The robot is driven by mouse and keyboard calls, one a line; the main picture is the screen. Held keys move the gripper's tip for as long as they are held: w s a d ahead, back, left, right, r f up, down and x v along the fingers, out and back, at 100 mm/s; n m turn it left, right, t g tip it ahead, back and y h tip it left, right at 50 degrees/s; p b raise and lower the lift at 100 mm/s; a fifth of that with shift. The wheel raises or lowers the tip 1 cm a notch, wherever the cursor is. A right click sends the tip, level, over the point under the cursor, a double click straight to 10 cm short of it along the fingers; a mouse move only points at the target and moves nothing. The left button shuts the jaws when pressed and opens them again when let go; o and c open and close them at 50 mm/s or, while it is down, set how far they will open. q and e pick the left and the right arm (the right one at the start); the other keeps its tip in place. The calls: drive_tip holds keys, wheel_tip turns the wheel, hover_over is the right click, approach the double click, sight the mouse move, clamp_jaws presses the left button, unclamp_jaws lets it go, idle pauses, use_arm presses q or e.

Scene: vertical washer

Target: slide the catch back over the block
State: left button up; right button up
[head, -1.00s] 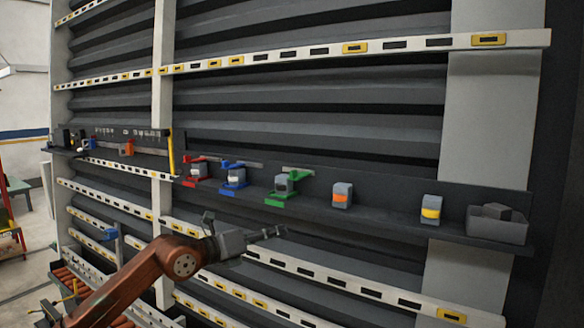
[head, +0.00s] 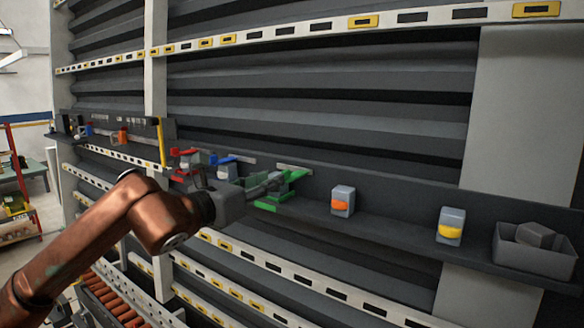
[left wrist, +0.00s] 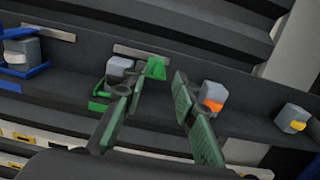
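The green catch (head: 294,175) belongs to a green holder (head: 278,205) on the shelf, and it also shows in the left wrist view (left wrist: 156,68). There it stands to the right of the grey block (left wrist: 120,67) in the same holder, not over it. My left gripper (left wrist: 152,92) is open, with its two fingers apart and nothing between them. In the head view the fingers are in front of the green holder and hide most of its block. In the wrist view the left finger partly overlaps the holder. I cannot tell whether a finger touches it. My right gripper is not in view.
The blue holder (left wrist: 22,68) and a red holder (head: 184,155) stand left of the green one. To the right are a block with an orange band (head: 342,201), one with a yellow band (head: 451,226), and a grey bin (head: 534,254). A back panel rises behind the shelf.

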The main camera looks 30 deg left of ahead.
sight(282, 172)
use_arm(q)
drive_tip(key=w+p, duration=0.2)
drive_tip(key=w, duration=0.1)
drive_tip(key=w+p, duration=0.2)
drive_tip(key=w, duration=0.2)
drive_tip(key=shift+d+r+p, duration=0.15)
drive_tip(key=shift+p, duration=0.2)
drive_tip(key=shift+w, duration=0.25)
drive_tip(key=shift+d, duration=0.1)
clamp_jaws()
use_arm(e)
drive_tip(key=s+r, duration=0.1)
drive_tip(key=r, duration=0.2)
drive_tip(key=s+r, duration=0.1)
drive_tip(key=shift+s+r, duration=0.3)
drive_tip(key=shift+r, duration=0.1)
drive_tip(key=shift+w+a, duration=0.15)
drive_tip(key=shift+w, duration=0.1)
